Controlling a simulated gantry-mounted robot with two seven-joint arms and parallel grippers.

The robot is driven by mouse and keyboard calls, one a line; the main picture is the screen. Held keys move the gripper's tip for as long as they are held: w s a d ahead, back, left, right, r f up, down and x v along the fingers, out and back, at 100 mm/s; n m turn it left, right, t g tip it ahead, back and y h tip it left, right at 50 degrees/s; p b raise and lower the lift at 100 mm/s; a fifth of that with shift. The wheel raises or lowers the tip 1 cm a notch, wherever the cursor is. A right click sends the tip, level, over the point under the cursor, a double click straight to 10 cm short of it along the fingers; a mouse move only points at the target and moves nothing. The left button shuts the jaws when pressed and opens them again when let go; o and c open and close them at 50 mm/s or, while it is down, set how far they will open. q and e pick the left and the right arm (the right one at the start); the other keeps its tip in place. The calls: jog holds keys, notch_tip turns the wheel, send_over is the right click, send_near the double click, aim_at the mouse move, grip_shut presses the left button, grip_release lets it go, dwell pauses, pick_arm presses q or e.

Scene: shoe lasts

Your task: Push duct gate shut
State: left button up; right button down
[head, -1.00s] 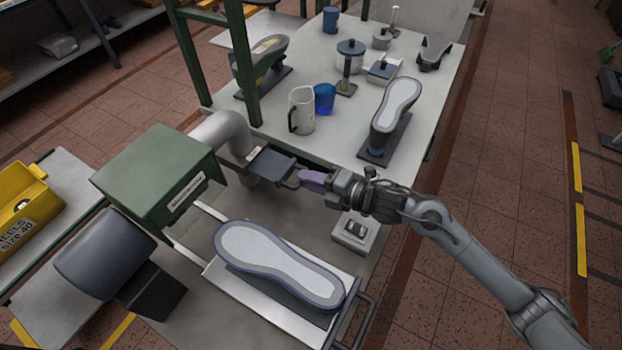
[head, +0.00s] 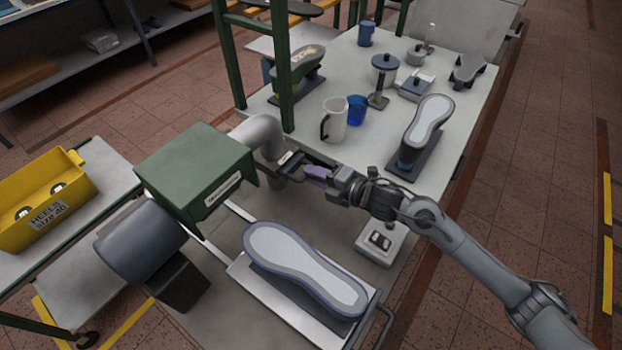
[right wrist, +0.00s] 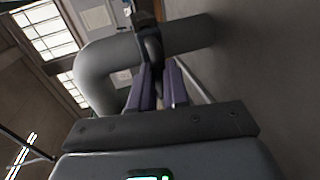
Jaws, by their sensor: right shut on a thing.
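The duct gate (head: 297,162) is a dark flat slide in the grey elbow duct (head: 258,132) behind the green machine housing (head: 195,168). A short part of it sticks out on the right side of the duct. My right gripper (head: 314,173), with purple fingers, is shut on the gate's outer end, close beside the duct. In the right wrist view the fingers (right wrist: 158,75) point at the duct (right wrist: 105,65), with the dark gate end (right wrist: 153,46) between their tips. The fingers hide part of the grip. My left gripper is not in view.
A shoe last (head: 305,268) lies sole up on a plate in front of the duct. A switch box (head: 381,243) stands below my right arm. A white jug (head: 334,122), a blue cup (head: 357,110) and another last (head: 428,125) stand on the table behind.

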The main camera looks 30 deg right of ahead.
jog(key=c, duration=1.5)
grip_release()
jog(key=shift+f, duration=0.1)
jog(key=shift+c, duration=0.2)
jog(key=o, duration=0.4)
jog(key=shift+w+a, duration=0.1)
jog(key=shift+w, duration=0.15)
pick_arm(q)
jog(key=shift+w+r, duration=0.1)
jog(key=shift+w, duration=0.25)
pick_arm(e)
jog(key=shift+o, duration=0.2)
jog(key=shift+s, duration=0.2)
pick_arm(q)
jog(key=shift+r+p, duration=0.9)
jog(key=shift+p, duration=0.05)
pick_arm(e)
jog(key=v, duration=1)
jog(key=shift+s+d, duration=0.2)
jog(key=shift+s, duration=0.05)
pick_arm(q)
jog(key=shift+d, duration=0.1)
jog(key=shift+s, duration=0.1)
pick_arm(e)
jog(key=shift+r, duration=0.2)
